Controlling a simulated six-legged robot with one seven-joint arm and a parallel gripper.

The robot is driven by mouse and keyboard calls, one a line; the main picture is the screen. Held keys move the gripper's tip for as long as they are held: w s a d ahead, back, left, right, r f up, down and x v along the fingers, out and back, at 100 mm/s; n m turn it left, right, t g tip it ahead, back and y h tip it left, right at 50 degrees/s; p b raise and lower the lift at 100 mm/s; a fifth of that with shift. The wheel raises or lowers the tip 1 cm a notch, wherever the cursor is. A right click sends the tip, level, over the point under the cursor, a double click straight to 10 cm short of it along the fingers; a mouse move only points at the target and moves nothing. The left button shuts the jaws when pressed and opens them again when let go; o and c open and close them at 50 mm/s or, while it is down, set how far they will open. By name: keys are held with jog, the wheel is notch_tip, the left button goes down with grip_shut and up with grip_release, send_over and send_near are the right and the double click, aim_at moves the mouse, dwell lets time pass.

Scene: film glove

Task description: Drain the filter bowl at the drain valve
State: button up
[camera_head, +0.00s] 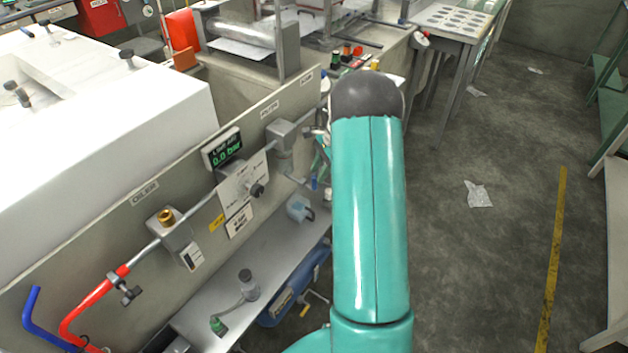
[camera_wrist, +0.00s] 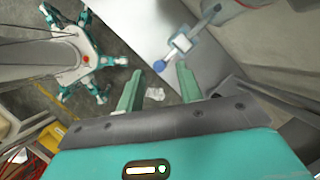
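A small blue knob (camera_wrist: 159,66), apparently the drain valve, shows in the wrist view at the end of a pale blue-grey part (camera_wrist: 181,44). A small blue tip (camera_head: 314,184) also shows below the filter in the head view. My gripper (camera_wrist: 160,69) is open and empty, its two green fingers on either side of the blue knob in the picture. I cannot tell the depth between them. In the head view my arm hides most of the gripper.
A pressure display (camera_head: 226,150) reads 0.0 bar. A valve knob (camera_head: 257,190), an oiler (camera_head: 168,218) and a red hose (camera_head: 90,305) sit along the panel. The floor (camera_head: 480,140) at right is mostly clear.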

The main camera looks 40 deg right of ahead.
aim_at(314, 190)
jog(key=shift+x, duration=2.2)
grip_shut()
jog(key=shift+w, duration=0.1)
jog(key=shift+a, duration=0.1)
jog(key=shift+s+a+f+n+t+h, duration=0.3)
jog(key=shift+a+f+t+h, duration=0.6)
jog(key=shift+h, duration=1.75)
jog(key=shift+s+a+f+n+t+h, duration=0.2)
jog(key=shift+a+f+n+t+h, duration=0.25)
jog(key=shift+t+h, duration=1.5)
jog(key=shift+s+a+f+n+t+h, duration=0.4)
jog(key=shift+f+h, duration=0.45)
jog(key=shift+h, duration=2.45)
jog(key=shift+w+a, duration=0.1)
jog(key=shift+w, duration=0.05)
